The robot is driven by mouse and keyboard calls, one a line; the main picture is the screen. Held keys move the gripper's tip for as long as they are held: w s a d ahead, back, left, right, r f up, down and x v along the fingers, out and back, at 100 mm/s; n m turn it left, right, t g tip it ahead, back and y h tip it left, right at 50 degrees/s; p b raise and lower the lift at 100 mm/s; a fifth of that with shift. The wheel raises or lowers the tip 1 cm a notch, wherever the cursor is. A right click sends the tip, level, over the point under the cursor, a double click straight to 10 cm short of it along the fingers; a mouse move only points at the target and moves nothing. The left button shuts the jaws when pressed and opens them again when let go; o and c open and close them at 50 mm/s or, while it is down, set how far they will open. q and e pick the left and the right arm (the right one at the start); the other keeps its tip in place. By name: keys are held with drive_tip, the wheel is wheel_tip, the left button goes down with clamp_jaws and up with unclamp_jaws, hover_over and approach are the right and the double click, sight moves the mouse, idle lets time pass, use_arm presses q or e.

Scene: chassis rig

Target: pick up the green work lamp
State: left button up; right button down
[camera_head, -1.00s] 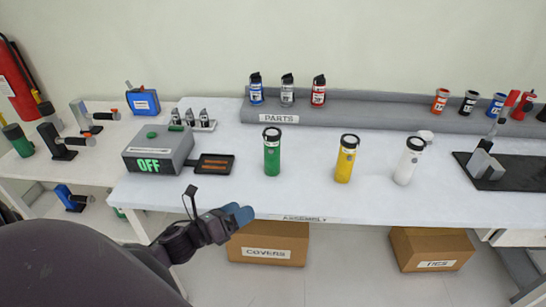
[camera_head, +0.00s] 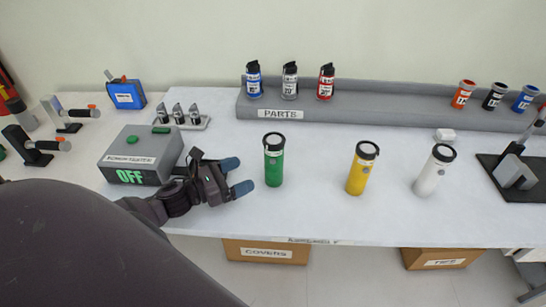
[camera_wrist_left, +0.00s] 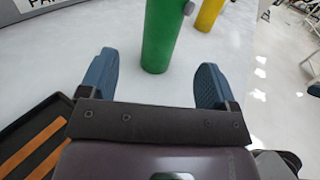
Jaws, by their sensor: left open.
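The green work lamp (camera_head: 273,165) is a green cylinder with a dark cap, standing upright on the white assembly table (camera_head: 310,215). My left gripper (camera_head: 236,176) is open just to the left of the lamp, its blue fingertips pointing towards it. In the left wrist view the lamp (camera_wrist_left: 160,38) stands ahead, between the lines of the two open fingers (camera_wrist_left: 155,78), and the gap there looks empty. The lamp's top is cut off in that view. My right gripper is not in view.
A yellow lamp (camera_head: 360,172) and a white lamp (camera_head: 433,174) stand to the right of the green one. A grey box reading OFF (camera_head: 135,160) is left of my gripper. The grey parts shelf (camera_head: 350,115) runs behind. The table is clear in front of the lamps.

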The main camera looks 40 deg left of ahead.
sight(275, 160)
use_arm(q)
drive_tip(key=x, duration=0.3)
drive_tip(key=shift+w+d+r, duration=0.15)
drive_tip(key=shift+w+d, duration=0.3)
drive_tip(key=shift+w, duration=0.15)
drive_tip(key=x, duration=0.1)
drive_tip(key=p+x, duration=0.1)
drive_tip(key=x, duration=0.2)
drive_tip(key=shift+w+d+r, duration=0.25)
drive_tip(key=shift+w+r, duration=0.05)
drive_tip(key=shift+r, duration=0.05)
drive_tip(key=shift+w+d+f, duration=0.1)
drive_tip(key=shift+w+d, duration=0.1)
drive_tip(key=shift+w, duration=0.25)
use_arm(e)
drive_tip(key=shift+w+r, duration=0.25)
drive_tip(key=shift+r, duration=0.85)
